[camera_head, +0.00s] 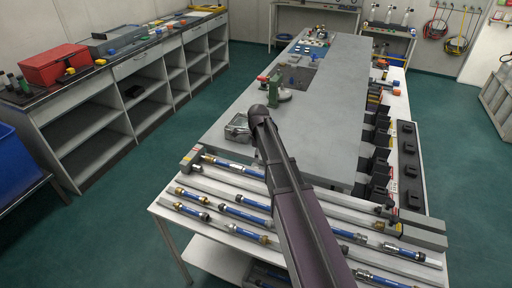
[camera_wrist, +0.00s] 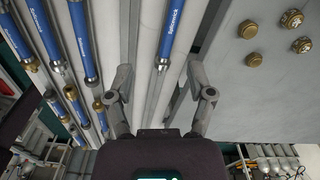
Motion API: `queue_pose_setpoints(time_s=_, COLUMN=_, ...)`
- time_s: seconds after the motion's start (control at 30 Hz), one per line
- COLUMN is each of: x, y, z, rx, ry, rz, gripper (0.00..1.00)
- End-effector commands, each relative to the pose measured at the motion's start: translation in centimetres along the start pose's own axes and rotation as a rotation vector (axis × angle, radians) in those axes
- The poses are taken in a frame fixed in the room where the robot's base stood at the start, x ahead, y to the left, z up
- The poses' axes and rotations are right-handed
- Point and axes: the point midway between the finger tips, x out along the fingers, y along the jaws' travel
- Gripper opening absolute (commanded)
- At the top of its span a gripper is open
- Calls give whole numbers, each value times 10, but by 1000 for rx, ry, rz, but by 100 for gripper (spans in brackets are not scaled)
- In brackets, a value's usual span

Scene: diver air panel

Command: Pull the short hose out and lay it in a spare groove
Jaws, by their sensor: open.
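Several blue hoses with brass or dark metal ends lie in the pale grooved rack (camera_head: 180,226) in the head view; my arm covers its middle. One hose lies in the groove nearest the grey bench (camera_head: 235,168). In the wrist view, a blue hose (camera_wrist: 172,28) with a metal end reaches down between the fingers of my gripper (camera_wrist: 160,98). The fingers are open, apart from that hose. More blue hoses (camera_wrist: 84,38) lie in grooves to the left. I cannot tell which hose is the short one. My gripper is hidden in the head view.
Brass fittings (camera_wrist: 249,30) stand on the grey surface at right in the wrist view. In the head view, a grey block (camera_head: 422,232) stands at the rack's right end, and a green device (camera_head: 275,88) and small tray (camera_head: 237,128) stand on the bench.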

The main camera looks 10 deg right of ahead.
Motion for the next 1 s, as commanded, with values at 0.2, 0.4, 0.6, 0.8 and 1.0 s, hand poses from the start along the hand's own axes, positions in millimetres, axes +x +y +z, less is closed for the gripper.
queue_pose_setpoints(time_s=0.2, x=-6, y=-21, z=9, rx=184, ry=0, rz=0, gripper=69)
queue_pose_setpoints(time_s=0.4, x=-6, y=-25, z=10, rx=242, ry=0, rz=0, gripper=69)
queue_pose_setpoints(time_s=0.6, x=-6, y=-25, z=10, rx=244, ry=0, rz=0, gripper=69)
queue_pose_setpoints(time_s=0.8, x=-5, y=-25, z=9, rx=243, ry=0, rz=0, gripper=69)
queue_pose_setpoints(time_s=1.0, x=1, y=-25, z=9, rx=243, ry=0, rz=0, gripper=69)
